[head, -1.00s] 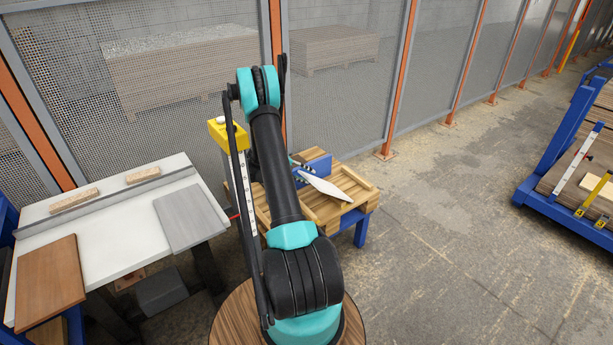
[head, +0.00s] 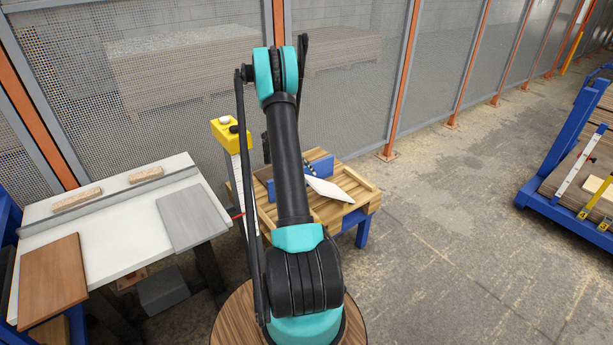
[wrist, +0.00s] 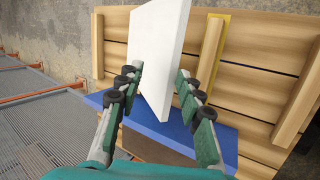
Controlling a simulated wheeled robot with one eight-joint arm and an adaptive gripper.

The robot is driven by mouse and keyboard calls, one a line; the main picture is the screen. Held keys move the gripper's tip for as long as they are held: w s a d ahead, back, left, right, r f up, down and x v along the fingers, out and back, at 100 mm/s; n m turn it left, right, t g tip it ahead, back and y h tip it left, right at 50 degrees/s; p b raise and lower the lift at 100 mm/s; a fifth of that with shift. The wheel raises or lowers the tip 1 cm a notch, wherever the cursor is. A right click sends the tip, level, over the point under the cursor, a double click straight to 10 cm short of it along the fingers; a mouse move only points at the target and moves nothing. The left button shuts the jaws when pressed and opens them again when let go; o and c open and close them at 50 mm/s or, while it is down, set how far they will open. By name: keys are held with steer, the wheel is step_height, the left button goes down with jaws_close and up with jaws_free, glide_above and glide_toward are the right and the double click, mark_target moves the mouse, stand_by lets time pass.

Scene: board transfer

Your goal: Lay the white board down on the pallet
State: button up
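The white board (head: 330,190) is tilted over the wooden pallet (head: 327,213) in the head view. In the wrist view the board (wrist: 158,45) stands out between the two fingers of my gripper (wrist: 160,78). The fingers lie against its opposite sides, so my gripper looks shut on it. The pallet planks (wrist: 262,80) show behind and to the right of the board. My arm hides most of the gripper and part of the pallet in the head view. Whether the board's far end touches the pallet cannot be told.
A blue upright plate (head: 319,166) stands at the pallet's back. A yellow-topped post (head: 230,138) is left of the pallet. A white table (head: 120,225) with a grey board (head: 192,220) and a brown board (head: 53,280) is at left.

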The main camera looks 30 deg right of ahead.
stand_by(0.4)
steer(key=shift+w+a+r, duration=0.2)
steer(key=shift+a+r, duration=0.15)
steer(key=shift+a, duration=0.35)
steer(key=shift+w+a+r, duration=0.2)
steer(key=shift+a+r, duration=0.1)
steer(key=shift+a, duration=0.35)
steer(key=o, duration=0.6)
steer(key=shift+c, duration=0.2)
step_height(320, 180, up, 8)
steer(key=a, duration=0.1)
steer(key=shift+w+a+f, duration=0.2)
steer(key=shift+w+a, duration=0.05)
steer(key=shift+w+a, duration=0.15)
steer(key=shift+a, duration=0.45)
steer(key=shift+w+a, duration=0.15)
steer(key=shift+a, duration=0.4)
